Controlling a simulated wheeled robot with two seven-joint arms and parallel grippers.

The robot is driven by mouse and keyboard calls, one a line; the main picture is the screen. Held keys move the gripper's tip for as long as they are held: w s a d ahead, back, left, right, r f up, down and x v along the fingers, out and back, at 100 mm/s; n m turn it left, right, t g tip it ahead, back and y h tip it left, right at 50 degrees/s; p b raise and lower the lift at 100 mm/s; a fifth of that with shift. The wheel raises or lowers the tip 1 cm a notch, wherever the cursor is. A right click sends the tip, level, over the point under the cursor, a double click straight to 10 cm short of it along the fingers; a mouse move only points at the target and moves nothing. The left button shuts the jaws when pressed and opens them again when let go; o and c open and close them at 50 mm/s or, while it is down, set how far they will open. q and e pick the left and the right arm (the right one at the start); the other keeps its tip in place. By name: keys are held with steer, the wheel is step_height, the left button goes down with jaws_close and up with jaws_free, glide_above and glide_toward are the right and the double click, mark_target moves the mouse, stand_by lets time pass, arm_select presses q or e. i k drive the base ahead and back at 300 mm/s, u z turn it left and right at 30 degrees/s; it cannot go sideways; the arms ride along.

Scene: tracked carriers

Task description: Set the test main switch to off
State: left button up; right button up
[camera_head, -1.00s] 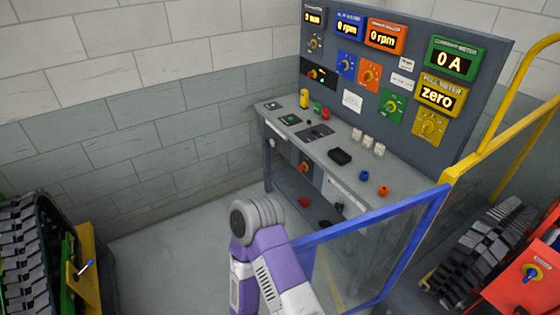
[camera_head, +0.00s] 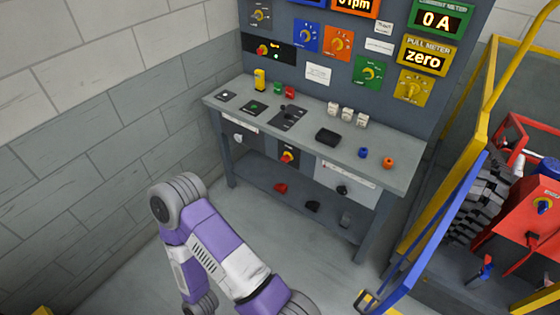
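Two rotary switches with red knobs on yellow show, and I cannot read which is the test main switch. One switch (camera_head: 287,157) sits on a dark plate on the front face of the grey test bench (camera_head: 300,135). The other switch (camera_head: 262,50) sits at the left of a black strip on the upright panel (camera_head: 330,85). The knob positions are too small to tell. A purple and grey arm of mine reaches into the lower left, in front of the bench and apart from it. Neither gripper shows.
Buttons, a black tray (camera_head: 327,137) and small white blocks (camera_head: 347,115) stand on the benchtop. A blue and yellow guard frame (camera_head: 440,220) and a red machine (camera_head: 520,230) stand at the right. A brick wall is at the left. Floor before the bench is clear.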

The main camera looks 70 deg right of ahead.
mark_target(286, 159)
steer(key=z, duration=1.8)
steer(key=i, duration=1.65)
